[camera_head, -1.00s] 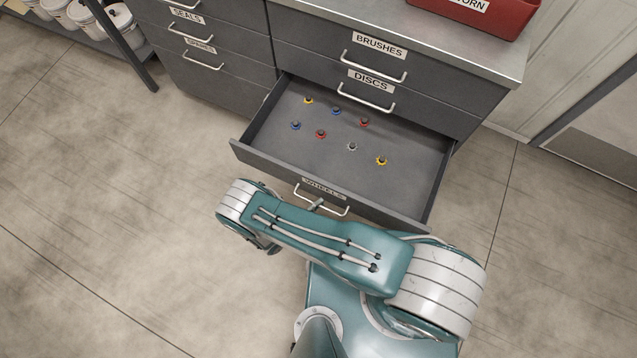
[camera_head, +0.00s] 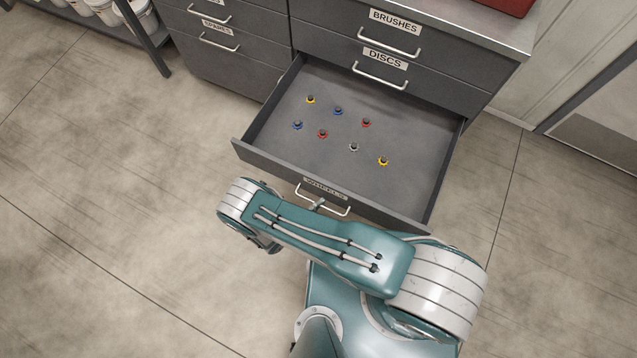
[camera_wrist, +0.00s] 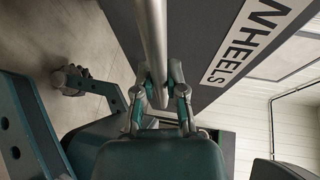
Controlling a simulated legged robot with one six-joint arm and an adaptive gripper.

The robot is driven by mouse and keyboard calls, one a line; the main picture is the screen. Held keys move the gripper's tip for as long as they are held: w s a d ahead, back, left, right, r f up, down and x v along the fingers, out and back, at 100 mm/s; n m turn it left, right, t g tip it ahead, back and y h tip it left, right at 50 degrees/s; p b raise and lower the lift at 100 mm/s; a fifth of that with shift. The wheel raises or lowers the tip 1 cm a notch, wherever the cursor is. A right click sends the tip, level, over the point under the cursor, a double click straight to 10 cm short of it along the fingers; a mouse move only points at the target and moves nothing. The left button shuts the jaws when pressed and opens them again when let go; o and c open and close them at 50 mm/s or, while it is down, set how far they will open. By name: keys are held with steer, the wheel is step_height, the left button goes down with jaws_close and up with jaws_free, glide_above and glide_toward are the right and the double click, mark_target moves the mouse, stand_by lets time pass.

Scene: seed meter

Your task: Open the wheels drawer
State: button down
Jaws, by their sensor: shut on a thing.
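The wheels drawer (camera_head: 290,175) is the bottom drawer of the grey cabinet and stands well pulled out. Several small wheels with yellow, blue, red and grey colours lie spread on its floor. Its label reads WHEELS in the wrist view (camera_wrist: 247,40). Its bar handle (camera_head: 333,209) is on the front panel; the bar also runs down the middle of the wrist view (camera_wrist: 153,40). My gripper (camera_wrist: 160,88) is shut on this handle. In the head view my arm hides most of the gripper.
The closed discs drawer (camera_head: 340,60) and brushes drawer (camera_head: 345,28) sit above. A closed spares drawer (camera_head: 205,62) is at the left. A red bin (camera_head: 490,4) stands on the cabinet top. A shelf with white buckets (camera_head: 105,10) is at the upper left. The floor at left is clear.

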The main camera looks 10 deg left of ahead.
steer(key=c, duration=0.7)
jaws_free()
steer(key=shift+s+d+f, duration=0.1)
steer(key=shift+d+f, duration=0.1)
steer(key=shift+a+r, duration=0.1)
steer(key=shift+a, duration=0.2)
steer(key=v, duration=1.1)
steer(key=shift+s+a, duration=0.15)
steer(key=shift+s, duration=0.15)
